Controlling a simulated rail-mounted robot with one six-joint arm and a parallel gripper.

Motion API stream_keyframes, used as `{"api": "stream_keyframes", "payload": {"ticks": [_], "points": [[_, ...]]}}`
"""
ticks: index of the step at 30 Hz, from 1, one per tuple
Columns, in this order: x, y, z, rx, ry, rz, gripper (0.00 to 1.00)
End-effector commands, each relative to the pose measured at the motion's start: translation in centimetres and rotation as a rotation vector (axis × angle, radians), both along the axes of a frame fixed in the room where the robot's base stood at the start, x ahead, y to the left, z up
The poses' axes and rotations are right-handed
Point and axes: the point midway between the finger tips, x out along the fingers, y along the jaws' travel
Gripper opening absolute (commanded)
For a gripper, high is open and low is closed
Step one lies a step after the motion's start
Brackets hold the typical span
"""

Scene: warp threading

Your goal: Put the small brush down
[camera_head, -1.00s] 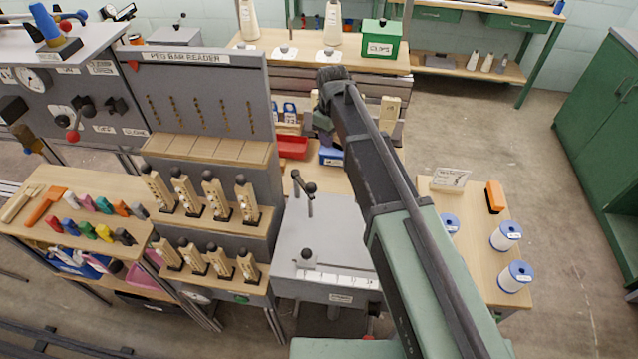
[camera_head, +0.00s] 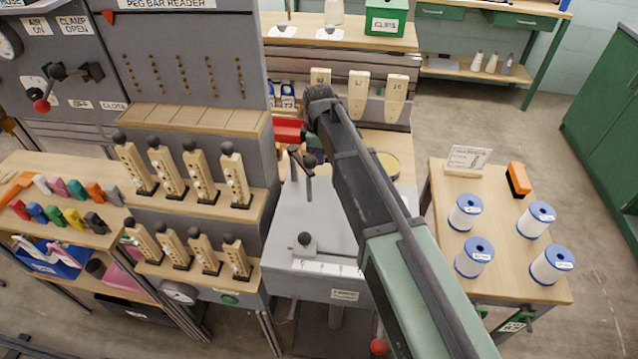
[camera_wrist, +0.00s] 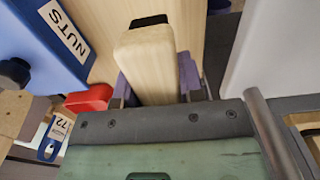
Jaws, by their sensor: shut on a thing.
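In the wrist view my gripper (camera_wrist: 156,80) is shut on the small brush (camera_wrist: 148,62), a pale wooden block with a black end. The purple-grey fingers lie on either side of it. The brush's black end points away from my wrist, over a wooden surface (camera_wrist: 105,55). I cannot tell whether the brush touches that surface. In the head view my wrist (camera_head: 322,105) is above the middle bench, beside the red bin (camera_head: 289,131). My arm hides the fingers and the brush there.
A blue bin marked NUTS (camera_wrist: 55,40) is close on the left in the wrist view, with a red part (camera_wrist: 90,98) below it. A grey metal table (camera_head: 320,225) with upright levers stands in front. The right table (camera_head: 500,250) holds several spools and an orange block (camera_head: 518,180).

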Motion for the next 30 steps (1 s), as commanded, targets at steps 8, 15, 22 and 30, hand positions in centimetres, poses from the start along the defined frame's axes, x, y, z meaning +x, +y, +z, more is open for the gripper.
{"api": "stream_keyframes", "payload": {"ticks": [8,15,22,30], "points": [[0.0,0.0,-3.0,0.0,0.0,0.0,0.06],[0.0,0.0,-4.5,0.0,0.0,-0.001,0.06],[0.0,0.0,-4.9,0.0,0.0,-0.001,0.06],[0.0,0.0,-4.7,0.0,0.0,-0.001,0.61]]}}
